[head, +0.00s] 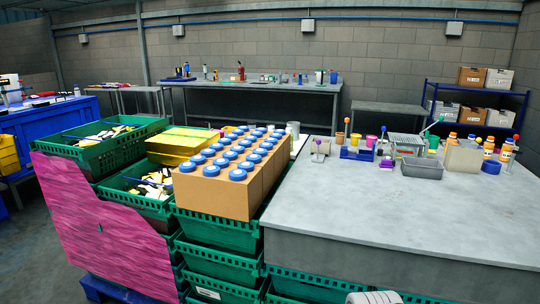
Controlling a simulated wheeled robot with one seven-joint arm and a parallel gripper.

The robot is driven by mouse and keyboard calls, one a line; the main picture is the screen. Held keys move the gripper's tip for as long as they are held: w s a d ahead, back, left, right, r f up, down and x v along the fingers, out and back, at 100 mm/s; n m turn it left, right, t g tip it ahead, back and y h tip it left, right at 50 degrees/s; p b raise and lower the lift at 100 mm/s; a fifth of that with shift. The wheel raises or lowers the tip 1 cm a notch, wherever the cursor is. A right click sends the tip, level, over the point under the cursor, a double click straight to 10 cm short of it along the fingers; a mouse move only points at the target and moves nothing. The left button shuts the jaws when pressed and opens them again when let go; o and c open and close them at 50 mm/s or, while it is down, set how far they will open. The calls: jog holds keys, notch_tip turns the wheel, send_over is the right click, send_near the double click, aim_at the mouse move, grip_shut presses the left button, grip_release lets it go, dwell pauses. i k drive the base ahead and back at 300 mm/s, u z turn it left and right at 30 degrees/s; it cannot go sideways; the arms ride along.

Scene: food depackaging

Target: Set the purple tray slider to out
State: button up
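A small purple piece (386,163) sits on the grey worktop (390,215), just left of a grey tray (422,168). It may be the purple tray slider, but it is too small to tell which way it is set. A blue holder (357,154) stands to its left. My gripper is not in view; only a pale rounded part, likely of my arm, shows at the bottom edge.
A cardboard box with blue-capped bottles (222,190) stands on green crates (220,232) left of the worktop. Orange bottles (489,146) and a beige block (463,157) stand at the back right. The worktop's front is clear.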

aim_at(316, 158)
jog(key=k, duration=0.4)
jog(key=u, duration=1.2)
jog(key=i, duration=0.9)
jog(key=z, duration=0.7)
jog(key=i, duration=0.65)
jog(key=z, duration=0.65)
